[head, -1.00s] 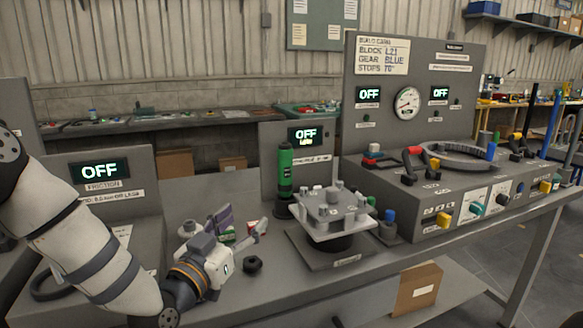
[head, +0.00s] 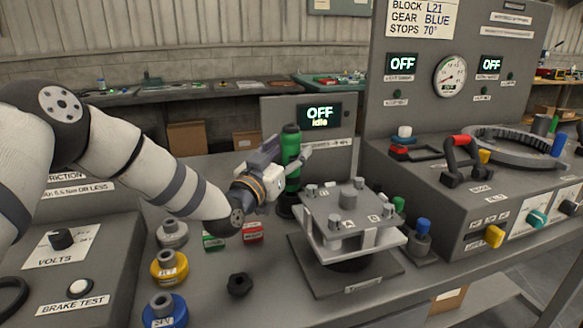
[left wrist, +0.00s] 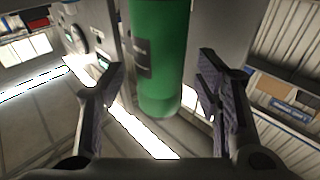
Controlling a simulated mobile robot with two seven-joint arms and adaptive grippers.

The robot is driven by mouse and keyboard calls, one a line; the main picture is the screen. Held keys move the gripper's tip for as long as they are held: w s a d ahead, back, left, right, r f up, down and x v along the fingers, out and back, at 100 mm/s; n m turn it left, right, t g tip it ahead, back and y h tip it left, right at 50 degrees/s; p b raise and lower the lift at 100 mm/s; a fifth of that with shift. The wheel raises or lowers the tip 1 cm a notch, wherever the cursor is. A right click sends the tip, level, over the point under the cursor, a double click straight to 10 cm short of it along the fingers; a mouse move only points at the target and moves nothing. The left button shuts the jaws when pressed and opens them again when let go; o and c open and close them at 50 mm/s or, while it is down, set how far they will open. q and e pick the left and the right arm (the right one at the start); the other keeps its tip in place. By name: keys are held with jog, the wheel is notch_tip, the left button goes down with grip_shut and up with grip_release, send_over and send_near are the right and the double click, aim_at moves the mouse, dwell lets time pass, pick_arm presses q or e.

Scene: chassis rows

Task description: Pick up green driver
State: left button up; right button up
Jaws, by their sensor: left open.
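The green driver (head: 291,148) stands upright in a dark holder (head: 286,208) at the back of the bench, left of the metal fixture. My left gripper (head: 297,160) is at the driver, with its fingers level with the body. In the left wrist view the green driver (left wrist: 160,62) shows between the two open fingers (left wrist: 158,98), with a gap on each side. Part of the driver is hidden behind the gripper in the head view. My right gripper is not in view.
A metal fixture with pegs (head: 345,220) stands close right of the driver. A black knob (head: 239,284) and several ringed parts, one yellow (head: 169,268), lie in front of my left arm. A grey console (head: 470,215) fills the right side.

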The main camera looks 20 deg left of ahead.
aim_at(291, 126)
pick_arm(q)
jog(key=shift+x, duration=0.85)
jog(key=shift+f, duration=0.1)
grip_shut()
notch_tip(291, 126, up, 10)
jog(key=shift+r+p, duration=0.1)
jog(key=shift+p, duration=0.35)
jog(key=c, duration=0.9)
grip_release()
grip_shut()
